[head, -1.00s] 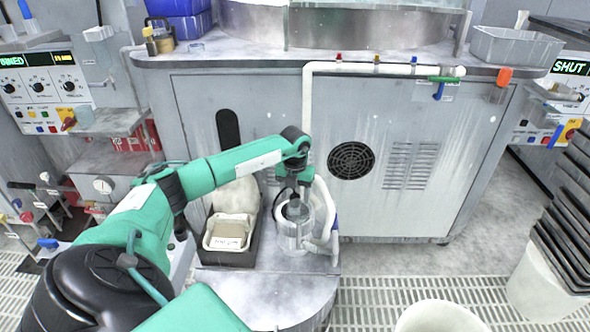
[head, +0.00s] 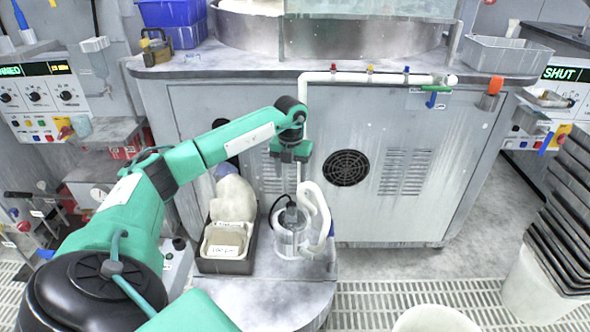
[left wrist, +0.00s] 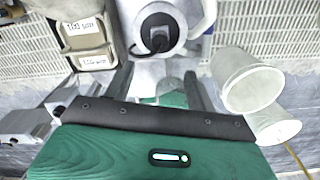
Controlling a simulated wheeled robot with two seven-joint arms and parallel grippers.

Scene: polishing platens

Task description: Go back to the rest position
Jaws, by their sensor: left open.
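My left gripper (head: 291,176) hangs fingers-down above a grey cylindrical device (head: 291,214) with a black cable, which sits upright in a clear round vessel (head: 290,240). The gripper is open, with nothing between its fingers, and is apart from the device. In the left wrist view the two fingers of my gripper (left wrist: 160,88) are spread wide. The device (left wrist: 160,33) shows beyond them in that view, inside the vessel. My right gripper is not in view.
A dark tray with labelled tubs (head: 226,238) stands left of the vessel on the low grey stand (head: 280,290). A white hose (head: 318,215) curves at the vessel's right. White buckets (head: 435,318) and dark stacked trays (head: 565,215) stand right. The machine cabinet (head: 400,220) is behind.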

